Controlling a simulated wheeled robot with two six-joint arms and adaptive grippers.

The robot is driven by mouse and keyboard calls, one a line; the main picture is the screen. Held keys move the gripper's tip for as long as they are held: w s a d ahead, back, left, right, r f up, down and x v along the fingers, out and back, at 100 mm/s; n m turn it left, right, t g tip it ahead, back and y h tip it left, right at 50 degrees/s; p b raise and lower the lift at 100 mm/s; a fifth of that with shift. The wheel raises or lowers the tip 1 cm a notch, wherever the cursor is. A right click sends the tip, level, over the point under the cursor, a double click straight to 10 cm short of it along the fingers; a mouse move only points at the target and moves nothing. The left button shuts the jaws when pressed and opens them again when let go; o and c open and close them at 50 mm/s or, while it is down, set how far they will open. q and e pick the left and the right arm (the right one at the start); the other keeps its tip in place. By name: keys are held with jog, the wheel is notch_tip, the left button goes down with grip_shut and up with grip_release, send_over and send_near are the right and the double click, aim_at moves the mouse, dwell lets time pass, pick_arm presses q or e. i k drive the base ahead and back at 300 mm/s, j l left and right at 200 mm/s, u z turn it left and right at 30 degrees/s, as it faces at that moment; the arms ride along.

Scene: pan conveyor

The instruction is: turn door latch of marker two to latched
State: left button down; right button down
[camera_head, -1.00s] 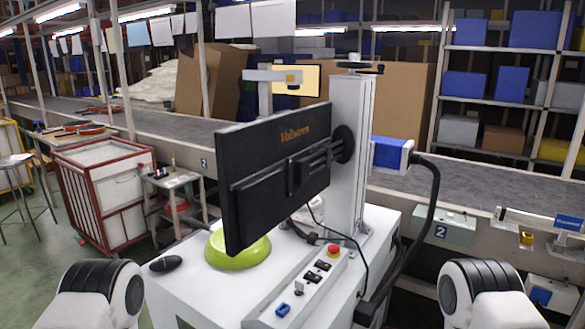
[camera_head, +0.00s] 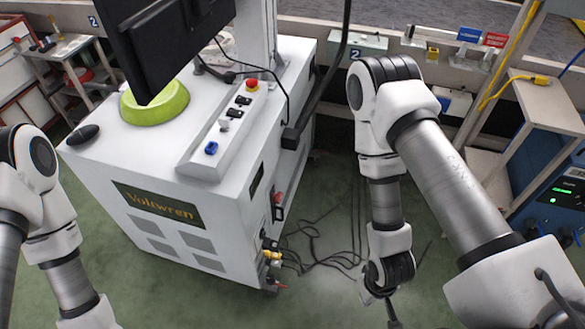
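The marker is a white cabinet (camera_head: 150,180) with a "Voltwren" plate on its front. A "2" label (camera_head: 354,53) shows on the conveyor side behind it. On the cabinet's right side, a small dark handle with a red part (camera_head: 277,206) may be the door latch; its setting is too small to tell. My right arm reaches down right of the cabinet, apart from it. My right gripper (camera_head: 392,312) is at the bottom edge, mostly cut off, so its opening cannot be told. My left arm shows at the left, but its gripper is out of view.
Cables (camera_head: 320,240) lie on the green floor right of the cabinet, and plugs stick out of its lower corner. A wooden stand (camera_head: 535,100) and a blue unit with a green display (camera_head: 560,195) stand at the right. A monitor (camera_head: 165,40) overhangs the cabinet top.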

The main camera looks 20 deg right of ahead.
aim_at(277, 196)
jog(key=l+z, duration=0.5)
jog(key=i+l+z, duration=0.1)
jog(key=l+z, duration=0.35)
